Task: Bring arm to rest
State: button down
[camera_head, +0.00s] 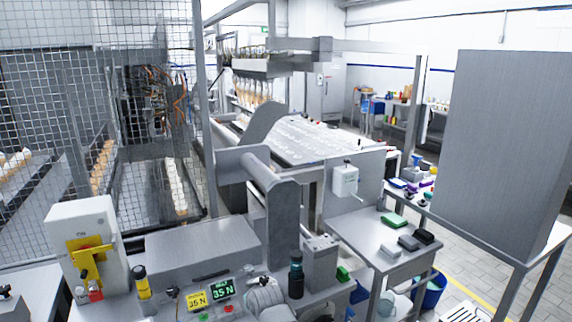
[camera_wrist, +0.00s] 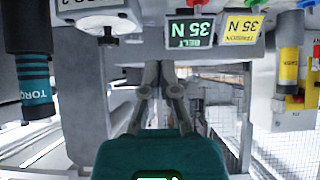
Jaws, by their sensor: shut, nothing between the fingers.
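My gripper (camera_wrist: 160,68) shows in the wrist view, its two slim grey fingers closed together at the tips with nothing between them. A dark teal housing with a lit green display is at the bottom of that view, in front of the finger bases. The gripper points towards the bench edge, below the green belt display in the picture. I cannot make out my gripper in the head view. How far the fingertips are from the bench cannot be told.
The bench carries a green belt display (camera_head: 222,290), a yellow tension label (camera_head: 196,298), a dark torque tool (camera_head: 296,275) and a yellow-black tool (camera_head: 142,282). A side table (camera_head: 375,238) holds small blocks. A mesh fence (camera_head: 90,110) stands left, a tall grey panel (camera_head: 500,150) right.

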jog(key=s+d+m+g+h+p, duration=0.2)
jog(key=s+d+g, duration=0.2)
jog(key=d, duration=0.9)
jog(key=s+d+f+m+g+h+p, duration=0.1)
jog(key=s+d+g, duration=0.4)
jog(key=d, duration=0.9)
jog(key=s+m+h+p, duration=0.1)
jog(key=s+m+p, duration=0.1)
jog(key=s, duration=0.1)
jog(key=shift+d+f, duration=0.15)
jog(key=shift+f, duration=0.05)
